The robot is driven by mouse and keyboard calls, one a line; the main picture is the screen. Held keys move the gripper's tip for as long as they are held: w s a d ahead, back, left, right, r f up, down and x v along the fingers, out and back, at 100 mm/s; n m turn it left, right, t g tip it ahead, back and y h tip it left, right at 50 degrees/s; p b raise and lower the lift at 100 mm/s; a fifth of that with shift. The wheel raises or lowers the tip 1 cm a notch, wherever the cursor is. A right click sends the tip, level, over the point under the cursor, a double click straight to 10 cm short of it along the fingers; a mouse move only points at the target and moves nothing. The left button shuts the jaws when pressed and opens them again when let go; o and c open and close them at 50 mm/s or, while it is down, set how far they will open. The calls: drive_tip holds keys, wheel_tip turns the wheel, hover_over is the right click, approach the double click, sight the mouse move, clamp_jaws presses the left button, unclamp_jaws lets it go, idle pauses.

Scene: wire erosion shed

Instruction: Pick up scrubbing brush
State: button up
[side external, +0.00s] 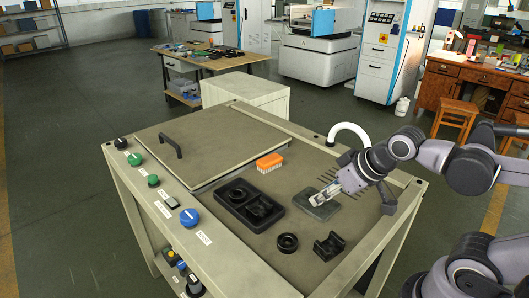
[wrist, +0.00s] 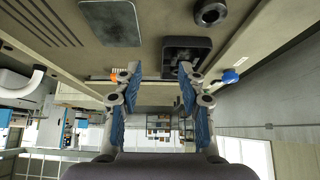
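The scrubbing brush (side external: 270,160), with an orange body and pale bristles, lies on the machine's tabletop, near the edge of the flat lid. In the wrist view only a small orange patch of it (wrist: 113,75) shows beside the left finger, which partly hides it. My gripper (side external: 318,198) is over the grey square plate, to the right of and nearer the camera than the brush, and apart from it. In the wrist view my gripper (wrist: 157,72) has its two blue-padded fingers spread wide with nothing between them.
A black two-part tray (side external: 250,206) lies left of my gripper. A black ring (side external: 287,242) and a black notched block (side external: 329,246) lie nearer the camera. The grey square plate (side external: 325,210) is below my gripper. A raised handle (side external: 171,146) stands on the lid.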

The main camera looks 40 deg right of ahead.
drive_tip(key=o, duration=0.3)
